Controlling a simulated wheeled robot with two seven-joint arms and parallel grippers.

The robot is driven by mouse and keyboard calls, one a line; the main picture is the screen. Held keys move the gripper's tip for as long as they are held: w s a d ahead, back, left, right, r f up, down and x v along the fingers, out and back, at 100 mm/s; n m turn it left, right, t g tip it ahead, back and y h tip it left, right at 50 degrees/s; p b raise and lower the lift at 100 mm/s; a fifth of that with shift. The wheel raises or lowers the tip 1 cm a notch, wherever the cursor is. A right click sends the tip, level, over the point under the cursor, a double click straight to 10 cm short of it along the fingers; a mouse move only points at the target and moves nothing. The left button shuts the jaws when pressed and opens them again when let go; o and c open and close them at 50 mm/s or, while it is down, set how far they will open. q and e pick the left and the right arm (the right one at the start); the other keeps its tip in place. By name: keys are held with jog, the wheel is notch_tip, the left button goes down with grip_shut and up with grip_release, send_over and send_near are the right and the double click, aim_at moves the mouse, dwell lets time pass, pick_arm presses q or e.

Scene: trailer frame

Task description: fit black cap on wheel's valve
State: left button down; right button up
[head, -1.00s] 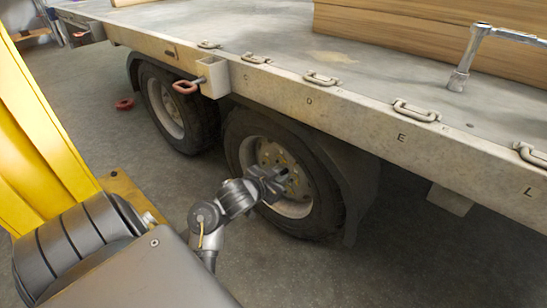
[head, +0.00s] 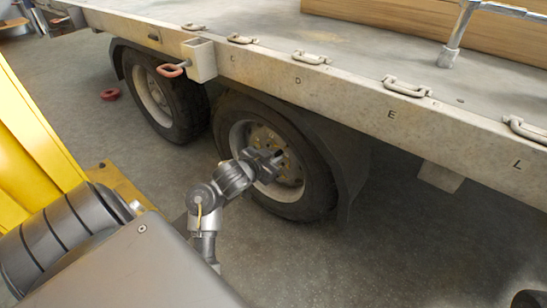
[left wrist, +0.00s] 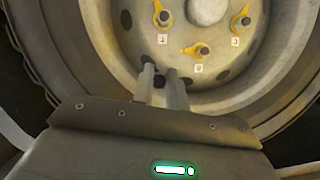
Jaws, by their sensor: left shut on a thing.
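My left gripper (head: 280,155) reaches in front of the nearer wheel (head: 316,192) of the trailer, over its pale rim, in the head view. In the left wrist view its two narrow fingers (left wrist: 160,84) are close together, shut on a small dark thing, the black cap (left wrist: 159,82), at their tips. The fingers point at the lower part of the rim (left wrist: 205,103). The cap is too small to make out in the head view. I cannot make out the valve in either view. My right gripper does not clearly show.
Yellow lug-nut pointers (left wrist: 195,49) with letter tags and dark rim holes surround the hub. The trailer bed's edge (head: 350,100) runs above the wheels. A second wheel (head: 165,105) stands farther left. A red ring (head: 110,94) lies on open floor. A dark part intrudes at bottom right.

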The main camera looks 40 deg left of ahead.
pick_arm(q)
jog(key=shift+w, duration=0.15)
jog(key=shift+w, duration=0.45)
jog(key=shift+w+b, duration=0.55)
jog(key=shift+w, duration=0.2)
jog(key=c, duration=1.3)
grip_release()
jog(key=shift+o, duration=0.3)
